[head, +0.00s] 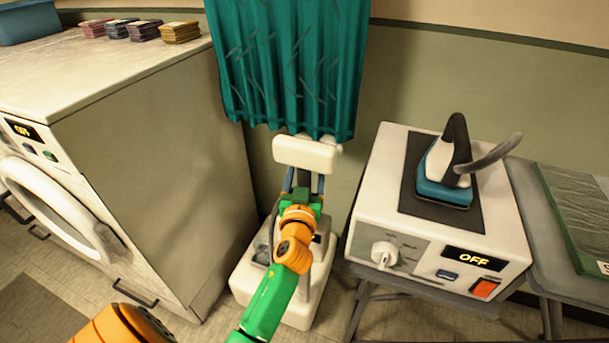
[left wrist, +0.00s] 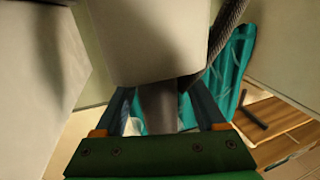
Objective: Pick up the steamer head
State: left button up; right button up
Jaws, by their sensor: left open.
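The steamer head (head: 306,153) is a white rounded block on a dark grey handle, upright in front of the teal fabric. My left gripper (head: 304,182) is just below it, with its two blue fingers open on either side of the handle. In the left wrist view the white steamer head (left wrist: 150,40) fills the upper middle. The grey handle (left wrist: 158,105) stands between the open fingers of my left gripper (left wrist: 160,100); whether they touch it I cannot tell. The white steamer base (head: 246,281) is on the floor, partly hidden by my arm. My right gripper is not in view.
Pleated teal fabric (head: 290,65) hangs behind the steamer head. A washing machine (head: 160,160) stands to the left with several folded stacks on top. To the right, a white unit reading OFF (head: 425,235) carries an iron (head: 447,170). A grey hose runs beside the steamer.

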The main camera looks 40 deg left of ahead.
aim_at(305, 139)
pick_arm(q)
jog(key=shift+s+d+r, duration=0.2)
jog(key=shift+s, duration=0.05)
jog(key=shift+c, duration=0.7)
jog(key=shift+s+d+r, duration=0.1)
jog(key=shift+s, duration=0.05)
jog(key=c, duration=0.3)
grip_shut()
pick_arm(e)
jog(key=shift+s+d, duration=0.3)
pick_arm(q)
notch_tip(305, 139, up, 11)
jog(key=p, duration=0.5)
jog(key=shift+w+f, duration=0.2)
jog(key=shift+f, duration=0.05)
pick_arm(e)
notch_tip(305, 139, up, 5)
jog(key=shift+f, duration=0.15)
